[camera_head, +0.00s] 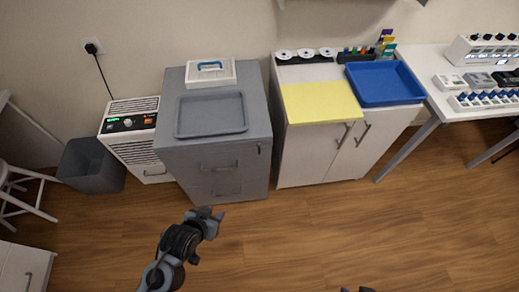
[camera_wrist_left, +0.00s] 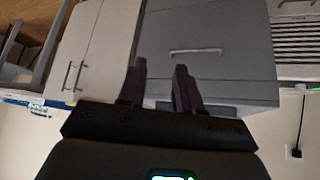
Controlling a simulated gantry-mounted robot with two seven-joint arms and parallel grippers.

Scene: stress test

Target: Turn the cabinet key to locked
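The grey cabinet (camera_head: 229,185) stands against the wall with two drawer handles on its front. A small key or lock (camera_head: 259,149) shows as a dark spot at the upper right of its front; its turn angle is too small to tell. My left gripper (camera_head: 215,215) is over the floor in front of the cabinet, apart from it. In the left wrist view my left gripper (camera_wrist_left: 160,88) has its two dark fingers apart with nothing between them, and the cabinet's grey front (camera_wrist_left: 235,70) is behind them. Only dark tips, likely of my right gripper (camera_head: 358,290), show at the bottom edge.
A grey tray (camera_head: 212,132) and a white box (camera_head: 211,82) sit on the cabinet. A white heater-like unit (camera_head: 135,155) and a grey bin (camera_head: 92,181) stand left. A white cupboard (camera_head: 310,172) with a blue tray (camera_head: 384,101) stands right. The floor in front is clear.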

